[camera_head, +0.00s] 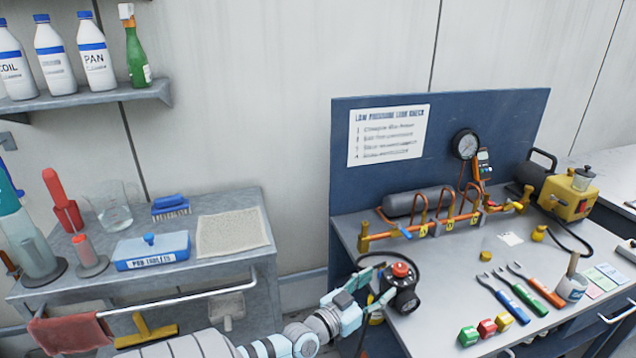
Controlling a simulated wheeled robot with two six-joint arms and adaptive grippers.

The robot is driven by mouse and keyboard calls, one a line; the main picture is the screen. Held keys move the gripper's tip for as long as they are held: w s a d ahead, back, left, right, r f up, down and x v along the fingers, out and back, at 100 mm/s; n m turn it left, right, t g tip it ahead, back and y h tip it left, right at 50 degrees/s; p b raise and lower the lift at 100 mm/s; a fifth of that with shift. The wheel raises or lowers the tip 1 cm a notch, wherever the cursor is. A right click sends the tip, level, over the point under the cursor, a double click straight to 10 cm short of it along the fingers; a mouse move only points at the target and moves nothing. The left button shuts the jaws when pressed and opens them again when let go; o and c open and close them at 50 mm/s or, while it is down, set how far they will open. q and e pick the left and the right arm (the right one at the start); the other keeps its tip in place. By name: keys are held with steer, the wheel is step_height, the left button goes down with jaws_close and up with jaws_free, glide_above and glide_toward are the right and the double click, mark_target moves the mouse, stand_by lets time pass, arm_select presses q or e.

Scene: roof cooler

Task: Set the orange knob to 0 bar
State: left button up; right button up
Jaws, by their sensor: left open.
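The orange knob (401,269) sits on top of a dark regulator with a small round gauge (407,302), at the left front edge of the grey bench. The gauge's reading is too small to tell. My left gripper (380,287) is open just left of the regulator, with its fingers close to the regulator's side and below the knob. I cannot tell whether they touch it. My right gripper is out of view.
A copper pipe manifold (440,226) and a dial gauge (466,144) stand behind. Spanners (514,296), colored blocks (487,328) and a yellow pump (568,197) are to the right. A hose loops behind the regulator. A side cart (262,255) stands at left.

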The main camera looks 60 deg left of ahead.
arm_select(q)
steer(key=s+p, duration=0.1)
steer(key=s, duration=0.5)
steer(key=s+d+f+g+p, duration=0.1)
steer(key=s+f+g, duration=0.3)
steer(key=f, duration=0.8)
steer(key=s+d+f+g+p, duration=0.2)
steer(key=s+f+g, duration=0.2)
steer(key=s+f, duration=0.4)
step_height(320, 180, down, 4)
steer(key=shift+s+r+m+g+p, duration=0.2)
steer(key=shift+m+g+p, duration=0.1)
steer(key=shift+g, duration=0.1)
